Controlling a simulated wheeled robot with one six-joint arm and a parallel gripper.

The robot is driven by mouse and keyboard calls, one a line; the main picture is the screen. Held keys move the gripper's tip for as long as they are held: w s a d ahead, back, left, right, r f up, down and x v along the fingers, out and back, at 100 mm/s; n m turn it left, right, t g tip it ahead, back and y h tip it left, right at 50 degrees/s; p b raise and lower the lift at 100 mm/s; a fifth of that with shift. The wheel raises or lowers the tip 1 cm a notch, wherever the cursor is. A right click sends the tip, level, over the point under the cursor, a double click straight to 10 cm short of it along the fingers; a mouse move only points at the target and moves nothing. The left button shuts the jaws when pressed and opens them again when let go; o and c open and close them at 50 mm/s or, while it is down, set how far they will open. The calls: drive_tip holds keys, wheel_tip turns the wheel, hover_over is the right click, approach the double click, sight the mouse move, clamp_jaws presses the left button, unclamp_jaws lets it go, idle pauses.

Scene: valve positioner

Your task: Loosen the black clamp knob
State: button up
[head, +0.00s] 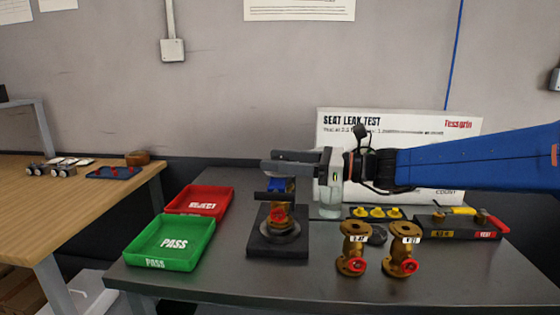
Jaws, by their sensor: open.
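A black fixture (262,245) stands on the dark bench, with a brass valve (289,213) with a red handwheel upright on it. A black bar (268,196) lies across the top of the valve, with a blue part (280,184) just behind or above it. I cannot tell which black piece is the clamp knob; it may be partly hidden under my gripper. My gripper (268,161) reaches in from the right, fingers pointing left, just above the blue part. It is open, with nothing visible between the fingers.
A green PASS tray (136,262) and red REJECT tray (228,191) lie left of the fixture. A clear jar (329,208), yellow parts (376,212) and a test manifold (455,228) sit behind.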

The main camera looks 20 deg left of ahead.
drive_tip(key=c, duration=1.1)
drive_tip(key=shift+o, duration=0.2)
drive_tip(key=shift+n+g, duration=0.3)
drive_tip(key=shift+g, duration=0.2)
drive_tip(key=n+g, duration=0.1)
drive_tip(key=g, duration=0.1)
drive_tip(key=n+g+h, duration=0.1)
drive_tip(key=n+g, duration=0.1)
drive_tip(key=g, duration=0.1)
drive_tip(key=shift+w+h, duration=0.1)
drive_tip(key=shift+h, duration=0.2)
drive_tip(key=n+g+h, duration=0.4)
drive_tip(key=n+g, duration=0.1)
drive_tip(key=g, duration=0.1)
drive_tip(key=shift+h, duration=0.3)
drive_tip(key=shift+n, duration=0.3)
drive_tip(key=o, duration=1.1)
drive_tip(key=shift+c, duration=0.2)
